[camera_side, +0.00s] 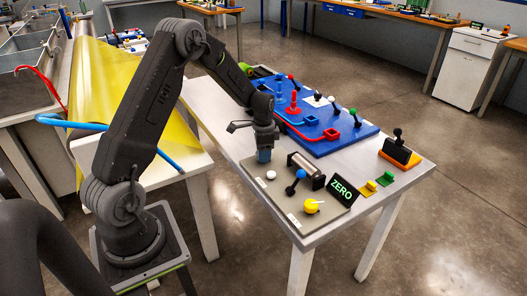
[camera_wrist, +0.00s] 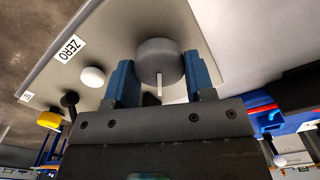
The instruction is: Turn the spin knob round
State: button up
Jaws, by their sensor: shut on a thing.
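The spin knob (camera_wrist: 160,58) is a grey round knob with a white pointer mark, on a beige panel (camera_wrist: 140,22) in the wrist view. My gripper (camera_wrist: 161,80) has its blue fingers on either side of the knob, shut on it. In the side view my gripper (camera_side: 264,155) points down at the far left corner of the beige panel (camera_side: 272,196), and the knob is hidden behind the fingers there.
Beside the knob are a white button (camera_side: 271,174), a blue-tipped lever (camera_side: 299,174), a metal roller (camera_side: 308,168) and a yellow knob (camera_side: 312,206). A ZERO sign (camera_side: 342,190) stands at the right. A blue board (camera_side: 330,135) with several levers lies behind.

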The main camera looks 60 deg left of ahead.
jog(key=n, duration=0.4)
jog(key=shift+n, duration=0.4)
jog(key=n, duration=0.3)
jog(key=shift+a+n, duration=0.1)
jog(key=shift+n, duration=0.2)
jog(key=n, duration=0.4)
jog(key=shift+n, duration=0.3)
jog(key=n, duration=0.4)
jog(key=shift+a, duration=0.1)
jog(key=n, duration=0.5)
jog(key=shift+s, duration=0.1)
jog(key=n, duration=0.9)
jog(key=shift+s, duration=0.1)
jog(key=shift+n, duration=1.8)
